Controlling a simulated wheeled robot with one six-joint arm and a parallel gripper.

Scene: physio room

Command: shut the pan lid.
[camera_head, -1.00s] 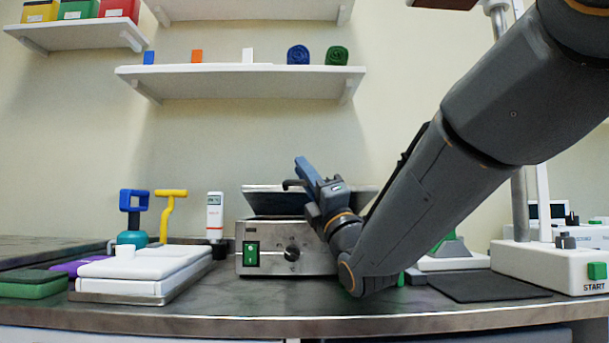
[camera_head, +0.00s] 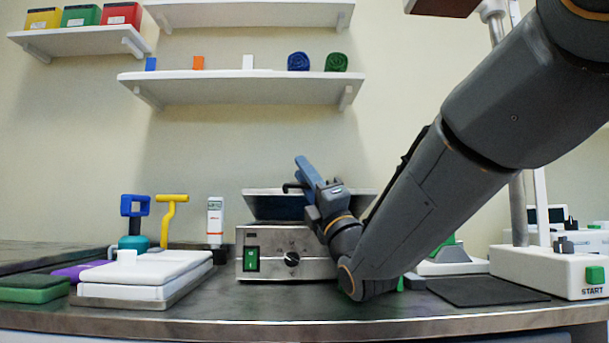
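The pan is a steel box (camera_head: 270,262) on the counter, with a green switch and a black knob on its front. Its lid (camera_head: 262,194) is a flat metal plate that stands raised and tilted above the box, with a dark gap beneath it. A black handle (camera_head: 291,186) sticks out at the lid's front edge. My gripper (camera_head: 303,172) is at the lid's front, beside the handle, its blue fingers pointing up and left. I cannot tell whether the fingers touch or grip the handle. My wrist hides the right part of the box and lid.
White stacked pads (camera_head: 150,270) lie on a tray to the left. A white START device (camera_head: 545,270) and a dark mat (camera_head: 485,291) are to the right. Shelves hang above.

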